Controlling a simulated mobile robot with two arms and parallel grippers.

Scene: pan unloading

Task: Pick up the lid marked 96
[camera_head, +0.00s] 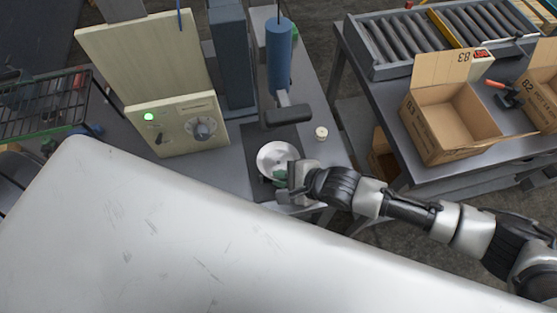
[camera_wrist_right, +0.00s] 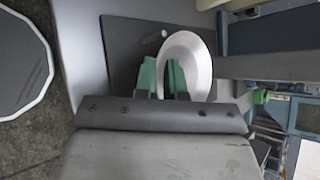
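A round white disc-like piece (camera_head: 277,158), perhaps the lid, lies over a dark square plate (camera_head: 258,190) on the grey bench. No number 96 is readable on it. It also shows in the right wrist view (camera_wrist_right: 197,55). My right gripper (camera_head: 281,179) is at its near edge, with green fingertips (camera_wrist_right: 162,78). In the wrist view a narrow gap shows between the fingers, and the disc's edge is beside or between them. I cannot tell whether they hold it. My left gripper is not in view.
A blue cylinder press (camera_head: 279,50) stands behind the disc. A control box (camera_head: 178,125) with a green lamp is at left. A small pale round piece (camera_head: 321,133) lies right of the plate. An open cardboard box (camera_head: 450,120) and a roller conveyor (camera_head: 400,40) are at right.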

